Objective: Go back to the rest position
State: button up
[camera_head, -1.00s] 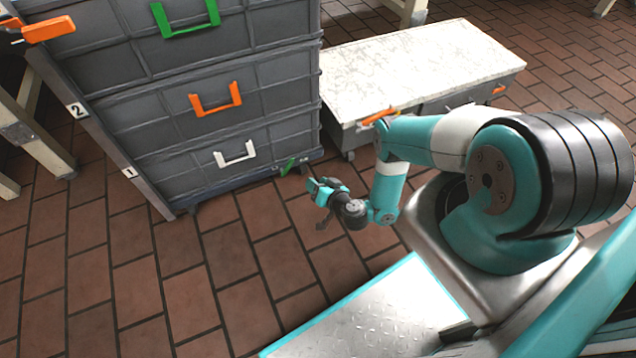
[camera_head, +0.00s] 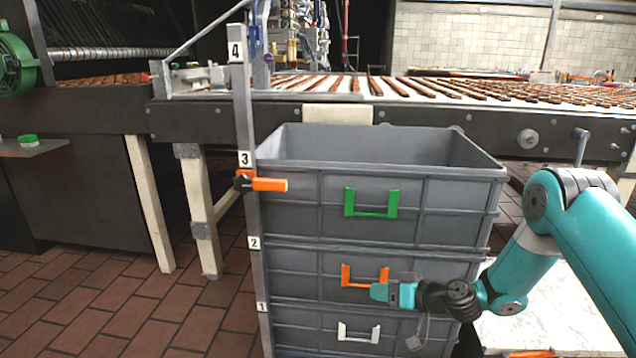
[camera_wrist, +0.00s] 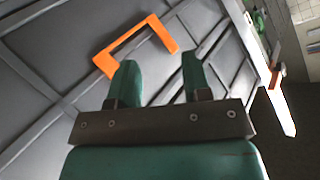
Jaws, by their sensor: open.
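My gripper (camera_head: 393,294) is at the end of my teal and black arm, in front of the stacked grey crates in the head view. It is level with the orange handle (camera_head: 364,276) of the middle crate and overlaps that handle's right end in the picture. In the wrist view, my gripper's two teal fingers (camera_wrist: 158,82) are apart with nothing between them. The orange handle (camera_wrist: 134,45) shows beyond the fingertips there, on the grey crate wall. I cannot tell the exact gap between fingers and handle.
The top crate (camera_head: 440,215) is open and looks empty, with a green handle (camera_head: 371,203). The bottom crate has a white handle (camera_head: 358,333). A numbered post (camera_head: 250,200) with an orange lever stands at left. A conveyor (camera_head: 480,120) with brown bars runs behind. Floor at left is clear.

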jog(key=s+a+r+n+g+h, duration=0.1)
jog(key=s+a+r+n+g, duration=0.15)
jog(key=s+r, duration=0.55)
jog(key=s+a+r+n+g+h, duration=0.1)
jog(key=s+a+r+g, duration=0.3)
jog(key=r, duration=0.7)
jog(key=s+d+r+g+h, duration=0.1)
jog(key=s+d+r, duration=0.15)
jog(key=s, duration=0.55)
jog(key=s+d+r+h+p, duration=0.15)
jog(key=s+r, duration=0.25)
jog(key=s, duration=0.4)
jog(key=s+d+r+g+h, duration=0.1)
jog(key=s+d+r+h, duration=0.15)
jog(key=s, duration=0.55)
notch_tip(320, 180, up, 27)
jog(key=p, duration=2.6)
jog(key=shift+w+a+f+y, duration=0.15)
jog(key=shift+a+y, duration=0.15)
jog(key=shift+a, duration=0.15)
jog(key=shift+o, duration=0.2)
jog(key=shift+m, duration=0.25)
